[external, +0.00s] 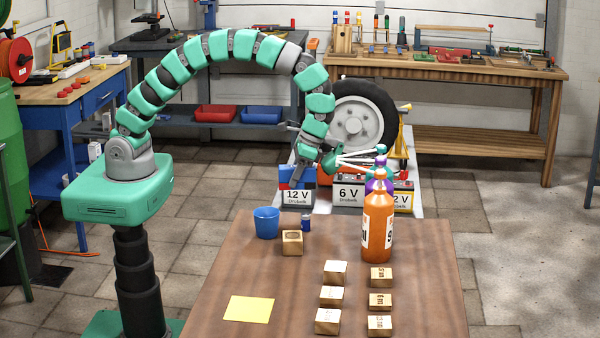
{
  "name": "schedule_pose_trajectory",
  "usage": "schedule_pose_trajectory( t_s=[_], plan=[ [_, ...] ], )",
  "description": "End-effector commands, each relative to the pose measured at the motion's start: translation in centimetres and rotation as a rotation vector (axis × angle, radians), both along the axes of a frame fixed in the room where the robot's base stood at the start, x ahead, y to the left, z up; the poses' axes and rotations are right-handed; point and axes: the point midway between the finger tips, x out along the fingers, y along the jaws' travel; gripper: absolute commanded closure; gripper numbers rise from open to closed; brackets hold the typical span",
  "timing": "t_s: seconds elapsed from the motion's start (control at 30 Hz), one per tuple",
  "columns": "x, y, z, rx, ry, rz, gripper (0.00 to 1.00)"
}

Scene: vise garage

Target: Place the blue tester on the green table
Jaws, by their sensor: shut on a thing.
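My gripper (297,181) hangs low at the end of my arched arm, behind the far edge of the brown table, by the left 12 V battery. It is shut on a blue thing (285,173), which looks like the blue tester. The gripper's dark parts hide some of it, and I cannot tell whether it touches the battery below. No table with a clearly green top shows; a dark green frame (14,240) stands at the left edge, mostly cut off.
The brown table (240,275) holds a blue cup (266,222), a small blue can (306,222), an orange bottle (378,226), several wooden blocks (335,273) and a yellow sheet (248,309). Labelled batteries (348,194) stand behind it, near a wheel (363,115). Floor is open at right.

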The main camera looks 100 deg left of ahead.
Motion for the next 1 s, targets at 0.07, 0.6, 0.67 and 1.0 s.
schedule_pose_trajectory(
  t_s=[0.07, 0.6, 0.67, 1.0],
  plan=[
    [0.3, 1.9, -0.3, 0.0, -0.003, -0.068, 0.97],
    [0.5, 4.9, 0.7, -0.002, -0.002, -0.197, 0.97],
    [0.6, 4.9, 1.6, -0.002, -0.003, -0.197, 0.97],
    [1.3, 7.2, 4.7, -0.002, -0.004, -0.072, 0.97]
  ],
)
